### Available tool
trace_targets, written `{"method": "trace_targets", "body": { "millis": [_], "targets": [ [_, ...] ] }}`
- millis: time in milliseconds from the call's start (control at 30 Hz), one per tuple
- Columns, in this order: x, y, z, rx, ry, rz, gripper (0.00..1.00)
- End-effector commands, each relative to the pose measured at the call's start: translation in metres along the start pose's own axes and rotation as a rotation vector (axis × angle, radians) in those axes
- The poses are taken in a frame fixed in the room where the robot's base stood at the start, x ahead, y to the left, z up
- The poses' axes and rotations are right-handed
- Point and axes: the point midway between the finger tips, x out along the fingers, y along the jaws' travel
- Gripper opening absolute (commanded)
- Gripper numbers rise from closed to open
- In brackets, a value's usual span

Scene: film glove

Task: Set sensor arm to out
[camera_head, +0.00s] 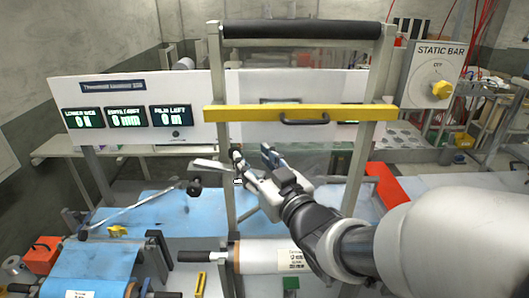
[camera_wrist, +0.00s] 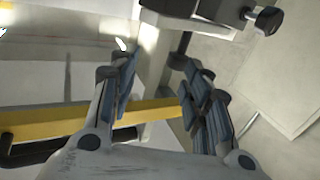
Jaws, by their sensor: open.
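My gripper (camera_head: 252,153) is open, with its two fingers apart, in front of the upright metal frame below the yellow bar. In the wrist view my gripper (camera_wrist: 150,60) has nothing clamped between its padded fingers. A dark block with a black knob (camera_wrist: 265,19) shows at the top right of the wrist view, apart from the fingers. No out marking is readable.
A yellow bar (camera_head: 260,113) with a black handle crosses the frame. A panel with displays (camera_head: 128,118) stands at left, and a STATIC BAR box (camera_head: 437,75) with a yellow dial at right. A film roll (camera_head: 262,256) lies below my gripper. Blue sheeting (camera_head: 150,205) covers the table.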

Motion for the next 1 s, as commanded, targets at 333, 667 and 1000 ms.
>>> {"method": "trace_targets", "body": {
  "millis": [333, 667, 1000],
  "targets": [
    [-0.051, -0.001, 0.004, -0.003, 0.009, -0.003, 0.44],
    [-0.079, -0.001, 0.001, -0.001, 0.004, -0.003, 0.44],
    [-0.082, -0.001, -0.001, 0.001, 0.002, -0.005, 0.44]
  ]
}}
